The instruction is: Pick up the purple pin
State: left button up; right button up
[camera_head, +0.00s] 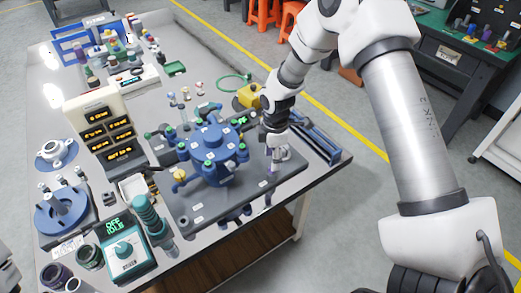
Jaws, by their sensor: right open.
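My right gripper (278,153) comes down from the upper right and hangs over the right end of a dark grey plate. It is open. A small purple piece, which looks like the purple pin (268,171), shows on the plate just below and left of the fingertips. It is tiny here, and I cannot tell whether the fingers touch it or surround it. My left gripper is not in view.
A blue round fixture with several ports (211,155) stands on the grey plate (190,215), left of my gripper. A teal meter (125,250) and a display stack (100,125) stand further left. A yellow item (248,96) lies behind. The table's front edge is close.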

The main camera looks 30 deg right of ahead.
aim_at(272, 173)
jog(key=shift+w+d+r+n, duration=0.2)
jog(key=shift+w+r, duration=0.1)
jog(key=shift+r, duration=0.25)
jog(key=shift+w+d+r+n, duration=0.1)
jog(key=shift+w+r+n, duration=0.15)
jog(key=shift+r, duration=0.25)
jog(key=shift+s+a+f, duration=0.45)
jog(key=shift+f, duration=0.25)
jog(key=f, duration=0.2)
jog(key=f+p, duration=0.2)
jog(key=f, duration=0.1)
jog(key=shift+w+d+f, duration=0.15)
jog(key=shift+d+f, duration=0.15)
jog(key=shift+d, duration=0.05)
jog(key=shift+a, duration=0.2)
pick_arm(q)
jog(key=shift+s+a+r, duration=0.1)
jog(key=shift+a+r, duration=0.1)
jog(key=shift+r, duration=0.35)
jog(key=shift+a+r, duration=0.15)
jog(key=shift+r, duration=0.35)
pick_arm(e)
grip_shut()
